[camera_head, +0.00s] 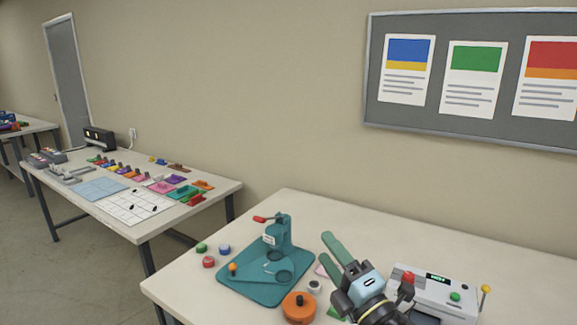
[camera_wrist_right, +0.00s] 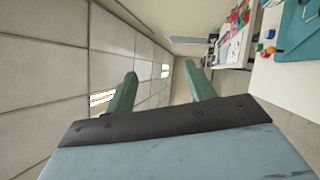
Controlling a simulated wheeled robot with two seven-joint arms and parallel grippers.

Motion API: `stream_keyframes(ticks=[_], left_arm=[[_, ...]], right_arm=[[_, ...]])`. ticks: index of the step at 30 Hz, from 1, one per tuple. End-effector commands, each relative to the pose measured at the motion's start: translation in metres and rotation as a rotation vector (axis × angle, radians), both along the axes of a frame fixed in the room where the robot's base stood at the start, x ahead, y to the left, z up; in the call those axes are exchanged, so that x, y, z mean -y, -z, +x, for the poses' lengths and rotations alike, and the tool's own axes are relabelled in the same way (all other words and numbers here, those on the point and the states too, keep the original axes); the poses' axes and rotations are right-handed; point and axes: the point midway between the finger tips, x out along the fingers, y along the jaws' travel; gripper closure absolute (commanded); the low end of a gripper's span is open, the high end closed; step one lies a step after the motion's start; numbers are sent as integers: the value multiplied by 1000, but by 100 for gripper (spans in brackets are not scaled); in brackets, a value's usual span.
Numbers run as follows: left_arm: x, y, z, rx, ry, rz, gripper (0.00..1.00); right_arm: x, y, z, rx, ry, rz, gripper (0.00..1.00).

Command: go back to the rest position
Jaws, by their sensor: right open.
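My right gripper (camera_head: 333,258) shows at the lower middle of the head view, above the near table, with its two green fingers apart and nothing between them. In the right wrist view the gripper (camera_wrist_right: 160,90) is also open and empty, its fingers pointing toward the ceiling and far wall. My left gripper is in neither view.
The near table (camera_head: 440,243) holds a teal press (camera_head: 277,240) on its base, an orange round piece (camera_head: 299,307), small coloured buttons and a white machine (camera_head: 447,292) beside my right gripper. A second table (camera_head: 143,228) with many coloured pieces stands left.

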Motion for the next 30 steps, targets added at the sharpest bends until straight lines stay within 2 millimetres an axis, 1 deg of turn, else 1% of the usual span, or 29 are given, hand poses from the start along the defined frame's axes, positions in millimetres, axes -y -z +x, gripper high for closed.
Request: stream_keyframes(ticks=[1, 2, 3, 5, 6, 8, 9, 11, 12, 13, 15, 17, 18, 22, 27, 28, 30], left_arm=[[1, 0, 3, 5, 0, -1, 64], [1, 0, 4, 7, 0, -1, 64], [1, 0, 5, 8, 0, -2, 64], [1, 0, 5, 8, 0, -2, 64], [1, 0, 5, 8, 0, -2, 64], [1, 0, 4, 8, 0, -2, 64], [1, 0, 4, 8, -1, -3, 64], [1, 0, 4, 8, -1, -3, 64], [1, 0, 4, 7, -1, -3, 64], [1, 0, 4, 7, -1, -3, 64], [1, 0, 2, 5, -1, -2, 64], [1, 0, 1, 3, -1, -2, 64], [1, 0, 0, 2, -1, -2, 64], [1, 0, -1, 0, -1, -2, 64], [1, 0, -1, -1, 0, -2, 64], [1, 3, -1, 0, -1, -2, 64], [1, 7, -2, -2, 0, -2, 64]], right_arm=[[18, 18, -6, -131, 67, 128, 46], [29, 29, -9, -207, 109, 199, 46], [43, 45, -14, -310, 166, 295, 46], [64, 71, -27, -463, 253, 432, 46], [77, 90, -38, -567, 313, 520, 46], [95, 120, -60, -720, 407, 647, 46], [105, 139, -77, -820, 469, 725, 46], [117, 165, -104, -958, 561, 831, 46], [123, 179, -123, -1041, 618, 890, 46], [126, 189, -136, -1096, 658, 929, 46], [132, 206, -165, -1209, 742, 1003, 46], [136, 218, -189, -1293, 808, 1056, 46], [137, 224, -204, -1344, 850, 1087, 46], [141, 239, -251, -1490, 975, 1164, 46], [142, 249, -308, -1655, 1133, 1238, 46], [142, 260, -300, -1648, 1126, 1231, 46], [141, 280, -295, -1649, 1129, 1224, 46]])
